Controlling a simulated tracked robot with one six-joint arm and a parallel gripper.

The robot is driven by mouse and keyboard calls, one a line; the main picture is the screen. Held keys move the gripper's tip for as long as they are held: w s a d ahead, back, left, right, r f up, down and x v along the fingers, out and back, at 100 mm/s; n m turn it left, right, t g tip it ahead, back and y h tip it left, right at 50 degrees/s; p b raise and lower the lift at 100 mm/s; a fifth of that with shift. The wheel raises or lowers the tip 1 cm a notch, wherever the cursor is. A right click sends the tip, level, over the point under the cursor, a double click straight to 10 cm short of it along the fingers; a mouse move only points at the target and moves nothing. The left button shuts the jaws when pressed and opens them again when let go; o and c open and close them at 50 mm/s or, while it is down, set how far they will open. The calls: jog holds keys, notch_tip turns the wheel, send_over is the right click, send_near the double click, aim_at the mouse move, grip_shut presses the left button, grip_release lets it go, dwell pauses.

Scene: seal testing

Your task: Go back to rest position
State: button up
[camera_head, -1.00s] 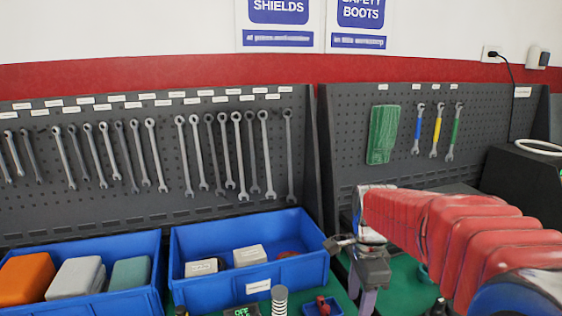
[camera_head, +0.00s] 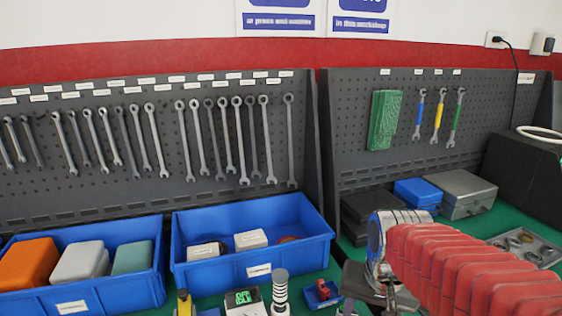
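My arm, a red ribbed sleeve, reaches in from the lower right of the head view. My gripper (camera_head: 368,284) is at its end, low over the green bench, just right of the blue bin with the small boxes. It points down and its fingers are partly cut off by the lower edge of the view. I see nothing clearly held in it, but cannot tell whether it is open or shut.
A blue bin (camera_head: 245,274) and another blue bin (camera_head: 92,298) stand on the left. A digital gauge (camera_head: 243,299), a ribbed post (camera_head: 281,292) and a small blue tray (camera_head: 322,293) stand near my gripper. A blue box (camera_head: 418,192) and grey case (camera_head: 461,192) stand behind my arm.

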jog(key=s+a+r+n+t, duration=0.1)
jog(key=s+r+n+t, duration=0.2)
jog(key=s, duration=0.5)
jog(key=shift+s+r+n, duration=0.2)
jog(key=shift+s+n, duration=0.2)
dwell(1.1)
